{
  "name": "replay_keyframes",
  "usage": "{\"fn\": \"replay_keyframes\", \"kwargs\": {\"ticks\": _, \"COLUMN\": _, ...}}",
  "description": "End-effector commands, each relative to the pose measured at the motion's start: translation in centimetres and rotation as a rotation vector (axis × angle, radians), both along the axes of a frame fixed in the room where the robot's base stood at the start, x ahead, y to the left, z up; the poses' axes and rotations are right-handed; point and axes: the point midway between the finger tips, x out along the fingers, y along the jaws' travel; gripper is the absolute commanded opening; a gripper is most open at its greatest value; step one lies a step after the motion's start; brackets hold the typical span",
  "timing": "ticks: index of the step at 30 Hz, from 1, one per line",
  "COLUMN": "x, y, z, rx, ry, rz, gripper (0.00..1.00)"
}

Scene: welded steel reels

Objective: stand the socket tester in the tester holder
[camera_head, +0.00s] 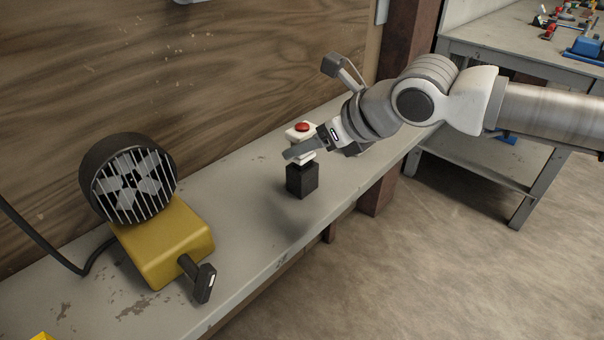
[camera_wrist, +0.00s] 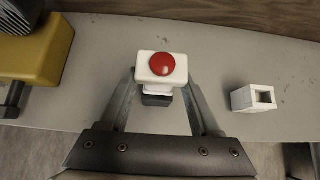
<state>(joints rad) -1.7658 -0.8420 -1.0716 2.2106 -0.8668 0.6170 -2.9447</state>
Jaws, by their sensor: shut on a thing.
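The socket tester (camera_head: 301,132) is a white body with a red button on top and a dark square block directly below it. It stands upright between the fingers of my gripper (camera_head: 304,150), which is shut on its white body. The wrist view also shows the tester (camera_wrist: 157,69) between the fingertips (camera_wrist: 158,88). I cannot tell whether the dark block touches the bench. A white box with an open hollow, apparently the tester holder (camera_wrist: 240,98), sits on the bench right of the tester in the wrist view. In the head view my arm largely hides that spot.
A yellow lamp (camera_head: 165,240) with a round grille and dark handle stands left on the narrow bench (camera_head: 245,205). A plywood wall (camera_head: 230,70) rises behind. The bench's front edge is close to the tester. Another table (camera_head: 480,40) with small items stands back right.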

Motion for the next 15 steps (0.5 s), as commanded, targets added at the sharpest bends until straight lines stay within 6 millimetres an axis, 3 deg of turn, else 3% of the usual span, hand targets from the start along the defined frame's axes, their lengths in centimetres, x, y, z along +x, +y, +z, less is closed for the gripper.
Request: {"fn": "replay_keyframes", "kwargs": {"ticks": 15, "x": 0.01, "y": -0.02, "z": -0.79, "rx": 0.0, "ry": 0.0, "rz": 0.0, "gripper": 0.0}}
